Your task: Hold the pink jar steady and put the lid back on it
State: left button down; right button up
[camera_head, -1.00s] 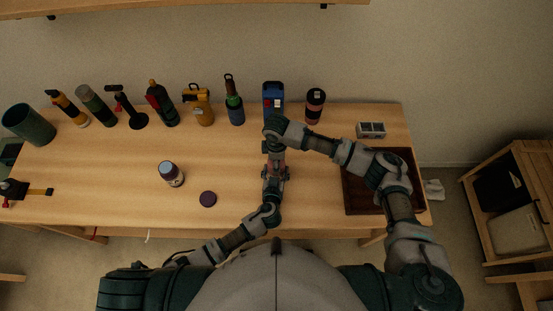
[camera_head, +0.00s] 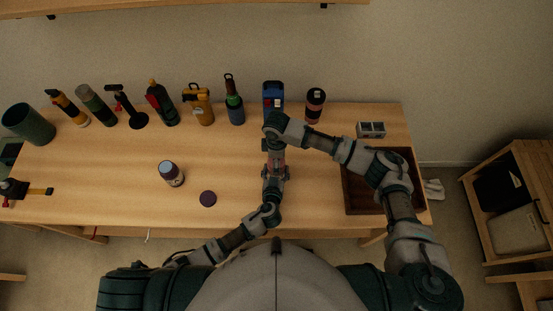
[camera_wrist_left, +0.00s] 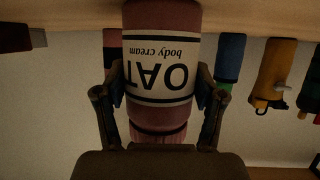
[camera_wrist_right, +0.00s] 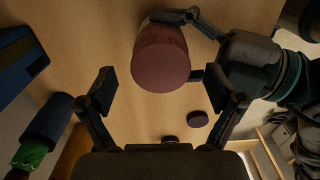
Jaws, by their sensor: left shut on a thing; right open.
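My right gripper (camera_head: 275,140) is above the jar. In the right wrist view its fingers (camera_wrist_right: 165,92) are open and empty, with the jar's pink top (camera_wrist_right: 160,72) beyond them.
A dark purple disc (camera_head: 208,198) and a blue-topped jar (camera_head: 171,173) stand left of my grippers. Bottles and tools, including a blue item (camera_head: 273,92) and a dark-pink jar (camera_head: 315,104), line the back. A brown tray (camera_head: 360,205) lies right, under my right arm.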

notch_tip(320, 180, up, 11)
dwell(0.3)
jog(key=shift+f, duration=0.15)
pick_arm(q)
jog(key=shift+c, duration=0.2)
grip_release()
pick_arm(e)
jog(key=shift+w, duration=0.1)
pick_arm(q)
jog(key=v, duration=1.2)
jog(key=shift+s+f, duration=0.1)
jog(key=shift+f, duration=0.05)
